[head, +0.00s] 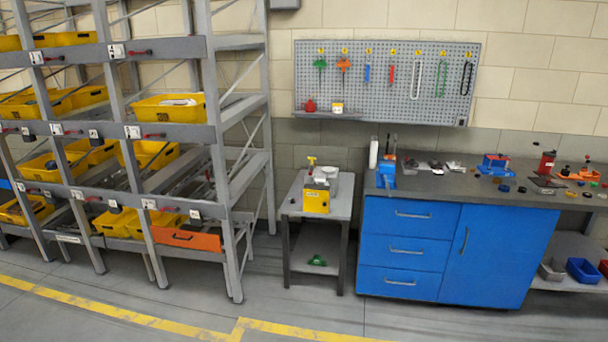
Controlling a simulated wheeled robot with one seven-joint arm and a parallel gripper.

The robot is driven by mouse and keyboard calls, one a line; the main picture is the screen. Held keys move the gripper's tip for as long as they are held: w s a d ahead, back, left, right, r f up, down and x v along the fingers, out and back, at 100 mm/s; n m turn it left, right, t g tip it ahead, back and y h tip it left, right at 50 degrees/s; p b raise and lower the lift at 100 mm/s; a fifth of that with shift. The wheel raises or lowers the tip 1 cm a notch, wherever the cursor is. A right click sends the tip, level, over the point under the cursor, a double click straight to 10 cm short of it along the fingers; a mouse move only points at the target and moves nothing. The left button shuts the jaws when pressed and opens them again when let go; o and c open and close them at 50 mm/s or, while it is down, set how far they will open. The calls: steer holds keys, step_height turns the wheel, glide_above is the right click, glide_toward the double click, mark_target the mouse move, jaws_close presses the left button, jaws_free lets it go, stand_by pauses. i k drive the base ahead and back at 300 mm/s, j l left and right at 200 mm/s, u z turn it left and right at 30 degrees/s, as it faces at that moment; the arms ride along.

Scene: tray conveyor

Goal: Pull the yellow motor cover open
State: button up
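A yellow box-like cover (316,201) sits on a small grey side table (343,208) between the shelving and the blue workbench. I take it to be the motor cover. It has a small dark mark on its front, and a grey part shows behind it. A yellow piece with a knob stands up at its top left. The cover is too small in view to tell whether it is open or shut. My gripper is not in view.
A rack (228,180) with yellow bins stands left. A blue workbench (409,220) with tools on top stands right of the side table. A green object (317,261) lies on the table's lower shelf. A pegboard (385,82) hangs above. The floor in front is clear.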

mark_target(314, 200)
steer(key=i+j+u, duration=0.2)
steer(key=i+u, duration=0.25)
steer(key=i, duration=0.55)
steer(key=i+l+u, duration=0.15)
steer(key=i+u, duration=0.3)
steer(key=i, duration=0.5)
steer(key=i+j+z, duration=0.15)
steer(key=i+z, duration=0.3)
steer(key=i, duration=0.2)
steer(key=i+j+z, duration=0.4)
steer(key=i, duration=0.25)
steer(key=i+j+z, duration=0.45)
steer(key=i+j, duration=0.1)
steer(key=i, duration=0.05)
